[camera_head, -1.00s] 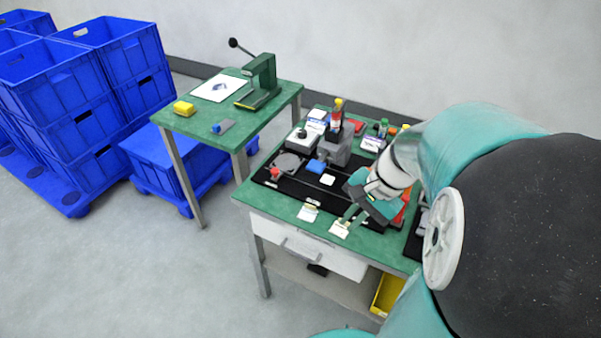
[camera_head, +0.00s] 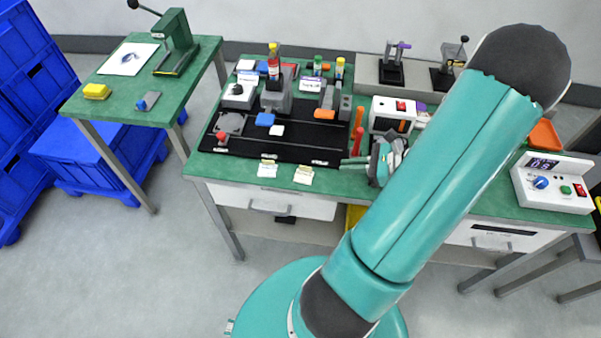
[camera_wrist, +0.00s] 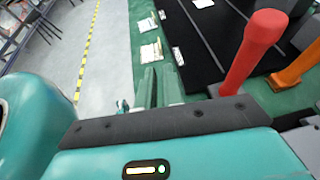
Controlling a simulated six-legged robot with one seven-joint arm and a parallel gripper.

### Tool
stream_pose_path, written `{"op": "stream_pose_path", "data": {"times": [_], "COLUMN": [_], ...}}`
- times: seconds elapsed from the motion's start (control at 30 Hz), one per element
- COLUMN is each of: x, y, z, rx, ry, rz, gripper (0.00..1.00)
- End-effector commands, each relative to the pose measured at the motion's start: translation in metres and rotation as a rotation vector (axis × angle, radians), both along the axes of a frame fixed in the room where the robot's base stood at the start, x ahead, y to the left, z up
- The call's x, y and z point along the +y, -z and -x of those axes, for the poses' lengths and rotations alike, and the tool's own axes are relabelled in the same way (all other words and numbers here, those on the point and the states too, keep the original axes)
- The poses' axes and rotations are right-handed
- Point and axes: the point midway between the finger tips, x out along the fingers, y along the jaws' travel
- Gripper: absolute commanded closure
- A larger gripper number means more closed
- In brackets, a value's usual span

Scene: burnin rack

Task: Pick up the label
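Two small cream labels lie side by side near the front edge of the green bench: a left label (camera_head: 268,168) and a right label (camera_head: 304,174). In the wrist view the nearer label (camera_wrist: 150,51) lies just beyond my fingertips and the farther label (camera_wrist: 147,24) behind it. My gripper (camera_head: 343,163) is low over the bench, right of both labels and apart from them. In the wrist view my gripper (camera_wrist: 156,70) shows two green fingers with a narrow gap and nothing held. My arm hides part of the bench to the right.
A black mat (camera_head: 205,137) with fixtures lies behind the labels. A red upright handle (camera_head: 357,140) and an orange one (camera_head: 359,117) stand close to my gripper. A white box (camera_head: 392,115) is behind my wrist. Open floor lies in front of the bench.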

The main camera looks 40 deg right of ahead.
Motion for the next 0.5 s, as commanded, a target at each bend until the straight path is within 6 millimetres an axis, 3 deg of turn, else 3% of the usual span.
{"op": "stream_pose_path", "data": {"times": [0.2, 0.5], "x": [0.021, 0.036], "y": [0.016, 0.026], "z": [-0.033, -0.055], "rx": [0.0, 0.0], "ry": [-0.005, -0.005], "rz": [-0.001, 0.0], "gripper": [0.91, 0.91]}}
